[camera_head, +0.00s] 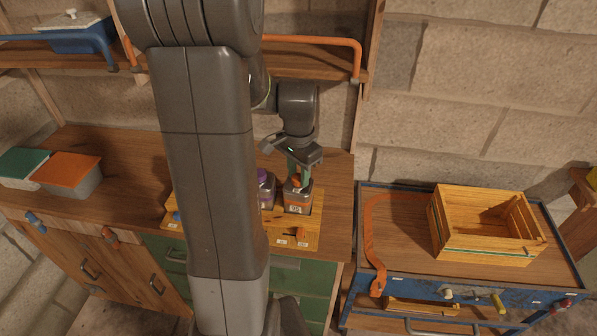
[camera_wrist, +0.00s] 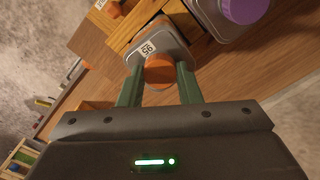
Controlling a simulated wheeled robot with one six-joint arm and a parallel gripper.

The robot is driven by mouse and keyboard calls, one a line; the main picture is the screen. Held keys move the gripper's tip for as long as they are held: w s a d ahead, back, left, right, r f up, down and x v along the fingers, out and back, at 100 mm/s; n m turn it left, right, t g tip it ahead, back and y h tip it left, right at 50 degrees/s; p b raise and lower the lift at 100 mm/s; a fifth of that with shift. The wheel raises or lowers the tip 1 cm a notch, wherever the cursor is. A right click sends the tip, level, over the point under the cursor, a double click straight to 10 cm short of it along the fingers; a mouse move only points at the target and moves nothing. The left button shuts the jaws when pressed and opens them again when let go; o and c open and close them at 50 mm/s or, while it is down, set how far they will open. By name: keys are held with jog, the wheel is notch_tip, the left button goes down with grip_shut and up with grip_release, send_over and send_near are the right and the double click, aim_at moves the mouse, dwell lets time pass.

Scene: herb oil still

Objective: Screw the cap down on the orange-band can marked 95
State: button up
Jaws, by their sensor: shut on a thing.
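The orange-band can marked 95 (camera_head: 297,201) stands upright in a wooden holder on the counter. Its label and grey metal top (camera_wrist: 155,43) show in the wrist view. An orange cap (camera_wrist: 160,71) sits over the can's top, between the two green fingers of my gripper (camera_wrist: 159,80). My gripper (camera_head: 297,176) points down over the can and is shut on the cap. How far the cap is threaded on the neck cannot be seen.
The wooden holder (camera_head: 309,236) has several labelled places. A slatted crate (camera_head: 478,252) stands on a blue cart at the right. Lidded boxes (camera_head: 70,172) sit at the far left.

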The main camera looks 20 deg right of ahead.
jog(key=shift+m, duration=1.1)
grip_shut()
jog(key=shift+m, duration=1.2)
jog(key=m, duration=0.5)
jog(key=shift+m, duration=0.3)
jog(key=o, duration=1.1)
grip_release()
jog(key=shift+c, duration=0.6)
